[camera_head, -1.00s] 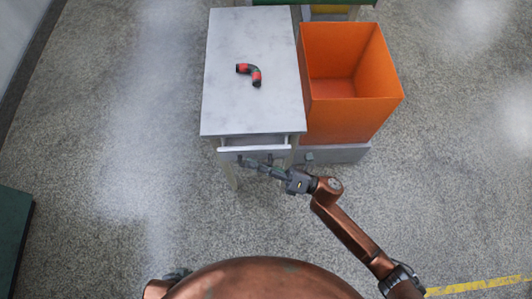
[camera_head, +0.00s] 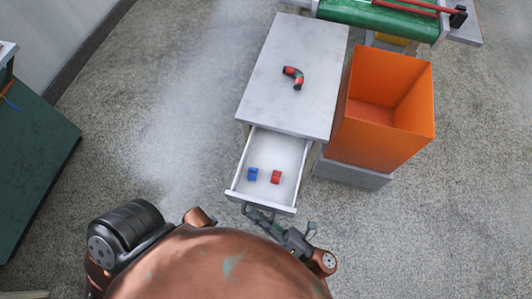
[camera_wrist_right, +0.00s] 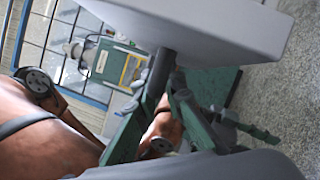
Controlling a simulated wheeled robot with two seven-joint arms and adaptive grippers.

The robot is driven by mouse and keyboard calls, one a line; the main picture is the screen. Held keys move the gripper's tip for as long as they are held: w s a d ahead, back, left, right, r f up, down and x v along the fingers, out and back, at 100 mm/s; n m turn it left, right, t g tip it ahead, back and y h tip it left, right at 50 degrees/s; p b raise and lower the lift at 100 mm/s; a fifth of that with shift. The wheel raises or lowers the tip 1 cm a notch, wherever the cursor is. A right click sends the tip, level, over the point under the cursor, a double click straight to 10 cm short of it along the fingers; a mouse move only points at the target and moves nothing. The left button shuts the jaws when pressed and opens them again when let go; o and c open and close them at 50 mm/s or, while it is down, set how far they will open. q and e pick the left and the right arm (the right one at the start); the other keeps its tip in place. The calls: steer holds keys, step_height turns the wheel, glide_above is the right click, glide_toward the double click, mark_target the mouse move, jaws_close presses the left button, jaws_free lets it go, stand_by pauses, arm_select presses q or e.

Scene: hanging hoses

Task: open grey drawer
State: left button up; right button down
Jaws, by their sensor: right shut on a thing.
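The grey drawer (camera_head: 236,184) is pulled well out of the small grey table (camera_head: 292,60), with its inside showing. A blue piece (camera_head: 252,174) and a red piece (camera_head: 276,177) lie in it. My right gripper (camera_head: 256,214) is at the drawer's front, shut on its handle. In the right wrist view the fingers (camera_wrist_right: 168,88) close around the dark handle (camera_wrist_right: 161,68) below the pale drawer front (camera_wrist_right: 215,25). My left gripper is not in view.
A black-and-red bent hose (camera_head: 294,77) lies on the tabletop. An orange bin (camera_head: 385,140) stands right of the table on a grey base (camera_head: 350,174). A green table (camera_head: 35,160) is at the left. Open floor lies between it and the drawer.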

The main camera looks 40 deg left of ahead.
steer(key=shift+s+d+f, duration=0.1)
steer(key=shift+s+d, duration=0.05)
steer(key=shift+d, duration=0.05)
steer(key=c, duration=2.3)
jaws_free()
steer(key=shift+d, duration=0.1)
steer(key=v, duration=1.1)
steer(key=shift+d, duration=0.35)
steer(key=shift+f, duration=0.1)
